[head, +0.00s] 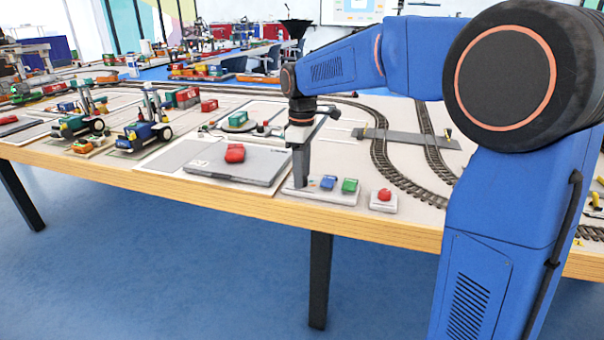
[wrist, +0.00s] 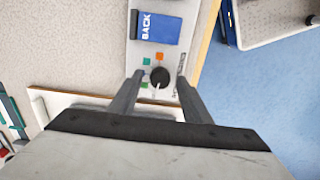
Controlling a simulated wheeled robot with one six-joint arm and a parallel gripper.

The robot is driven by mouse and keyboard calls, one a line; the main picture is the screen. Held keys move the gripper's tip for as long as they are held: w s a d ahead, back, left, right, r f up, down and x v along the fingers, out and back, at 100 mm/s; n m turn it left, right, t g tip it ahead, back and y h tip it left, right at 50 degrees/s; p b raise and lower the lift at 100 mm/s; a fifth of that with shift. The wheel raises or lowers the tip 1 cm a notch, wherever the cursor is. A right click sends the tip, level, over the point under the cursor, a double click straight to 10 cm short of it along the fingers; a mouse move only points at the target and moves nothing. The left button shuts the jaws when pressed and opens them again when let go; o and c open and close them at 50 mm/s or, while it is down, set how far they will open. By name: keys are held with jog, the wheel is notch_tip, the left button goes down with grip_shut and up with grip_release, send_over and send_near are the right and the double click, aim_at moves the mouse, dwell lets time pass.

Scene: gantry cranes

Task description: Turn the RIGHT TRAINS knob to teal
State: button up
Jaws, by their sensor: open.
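A black knob (wrist: 160,76) sits on a light grey control panel (wrist: 183,35) in the wrist view. A pale pointer mark on it appears to face down the picture, toward my gripper's palm. A teal square (wrist: 147,61) lies up and left of the knob, an orange square (wrist: 159,56) above it, and a green square (wrist: 144,85) lower left. My gripper (wrist: 160,80) is open, with one finger on each side of the knob; contact is not clear. In the head view my gripper (head: 300,184) points down at the panel's left end and hides the knob.
A blue BACK switch (wrist: 157,28) is beside the knob; a green switch (head: 349,186) and red button (head: 384,195) are farther right. A grey laptop-like slab (head: 220,163) with a red object (head: 235,153) lies left. The table edge (head: 330,218) is close in front.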

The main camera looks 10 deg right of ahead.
jog(key=shift+f, duration=0.2)
jog(key=c, duration=1)
jog(key=shift+c, duration=0.2)
